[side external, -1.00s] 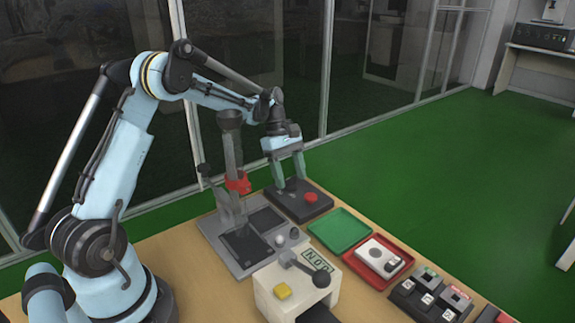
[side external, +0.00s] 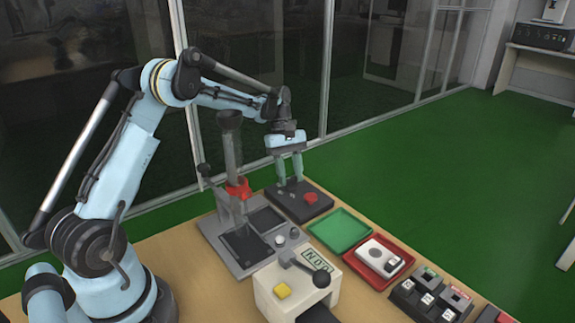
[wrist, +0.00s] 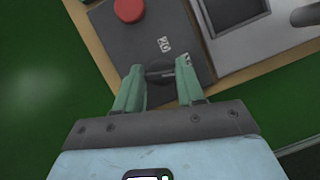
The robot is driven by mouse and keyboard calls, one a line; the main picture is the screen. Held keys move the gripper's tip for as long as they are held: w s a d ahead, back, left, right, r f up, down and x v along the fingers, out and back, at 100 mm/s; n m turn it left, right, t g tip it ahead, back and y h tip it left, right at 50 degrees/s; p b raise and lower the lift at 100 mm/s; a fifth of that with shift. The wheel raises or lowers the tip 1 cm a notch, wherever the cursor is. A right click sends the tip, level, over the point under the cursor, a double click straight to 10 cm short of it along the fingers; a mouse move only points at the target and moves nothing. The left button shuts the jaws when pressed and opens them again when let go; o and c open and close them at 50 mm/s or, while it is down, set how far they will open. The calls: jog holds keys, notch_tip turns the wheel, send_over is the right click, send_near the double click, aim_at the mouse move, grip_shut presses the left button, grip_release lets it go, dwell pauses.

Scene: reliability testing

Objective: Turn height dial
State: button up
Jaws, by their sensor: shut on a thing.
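The height dial (wrist: 160,71) is a small black knob on a dark grey control box (wrist: 140,45), seen in the wrist view. A white number label is printed beside it. My gripper (wrist: 160,80) has its green fingers on either side of the dial and is shut on it. In the side external view my gripper (side external: 290,182) points down over the dark box (side external: 311,207) at the back of the table. The dial is mostly hidden there by the fingers.
A grey stand with a tall column (side external: 230,150) is left of my gripper. A green tray (side external: 340,230), a red tray (side external: 362,262) and a cream machine (side external: 265,300) are nearer the camera.

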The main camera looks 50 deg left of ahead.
jog(key=shift+m+g+y, duration=0.3)
jog(key=shift+m+g, duration=0.1)
jog(key=shift+m, duration=0.9)
jog(key=shift+w+a, duration=0.1)
jog(key=o, duration=1)
jog(key=shift+o, duration=0.2)
jog(key=shift+r, duration=0.1)
jog(key=v, duration=1.2)
jog(key=shift+w, duration=0.15)
